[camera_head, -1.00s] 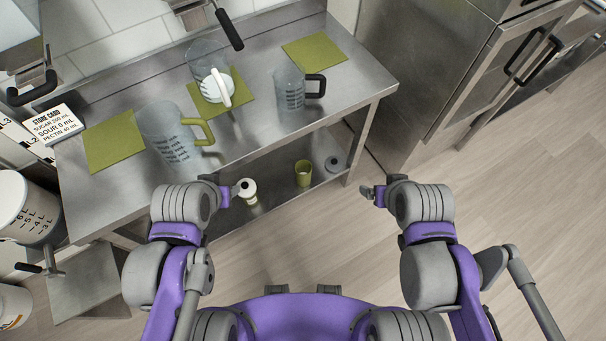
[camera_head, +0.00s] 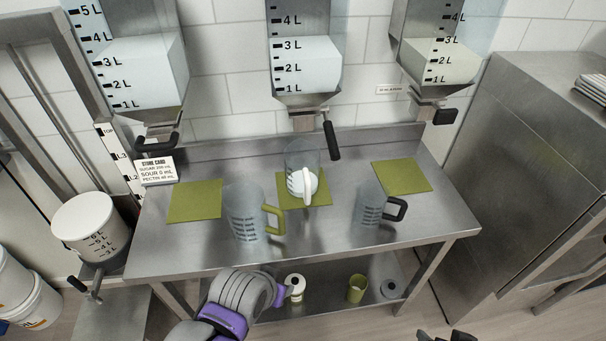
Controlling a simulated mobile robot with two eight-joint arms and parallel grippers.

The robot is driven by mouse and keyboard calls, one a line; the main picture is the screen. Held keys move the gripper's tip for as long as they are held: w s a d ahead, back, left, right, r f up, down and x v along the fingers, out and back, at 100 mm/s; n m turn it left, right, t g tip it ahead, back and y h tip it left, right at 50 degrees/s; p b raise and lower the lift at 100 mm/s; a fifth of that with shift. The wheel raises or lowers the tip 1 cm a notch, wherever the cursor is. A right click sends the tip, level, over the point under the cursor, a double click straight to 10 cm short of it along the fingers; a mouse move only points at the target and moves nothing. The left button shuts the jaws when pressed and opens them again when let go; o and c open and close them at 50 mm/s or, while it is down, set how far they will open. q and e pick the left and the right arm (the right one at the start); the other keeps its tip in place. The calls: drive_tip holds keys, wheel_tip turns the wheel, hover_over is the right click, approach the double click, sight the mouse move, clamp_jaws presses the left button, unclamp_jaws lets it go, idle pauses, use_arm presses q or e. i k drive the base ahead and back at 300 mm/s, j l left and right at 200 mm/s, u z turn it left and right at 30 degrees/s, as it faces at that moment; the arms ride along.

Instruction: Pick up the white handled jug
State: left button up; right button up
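The white-handled jug (camera_head: 300,160) is clear and stands on the middle green mat (camera_head: 322,201) on the steel table, under the middle dispenser. Its white handle faces the front, and something white shows in its lower part. My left gripper (camera_head: 287,291) is below and in front of the table's front edge, well apart from the jug; its fingers are small and partly hidden by my wrist. My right gripper (camera_head: 440,337) is only partly in view at the bottom edge, far to the front right of the jug.
A green-handled jug (camera_head: 244,213) stands front left of the white-handled jug, and a black-handled jug (camera_head: 369,207) stands to its right. A black lever (camera_head: 331,140) hangs close behind it. A recipe card (camera_head: 156,172) stands at the back left. A lower shelf holds small containers.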

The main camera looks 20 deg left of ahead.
sight(302, 157)
drive_tip(key=l+u, duration=0.15)
drive_tip(key=u, duration=0.2)
drive_tip(key=i+l+u, duration=0.1)
drive_tip(key=u, duration=0.3)
drive_tip(key=i+l+u, duration=0.2)
drive_tip(key=l, duration=0.35)
drive_tip(key=l+u, duration=0.15)
drive_tip(key=l, duration=1.3)
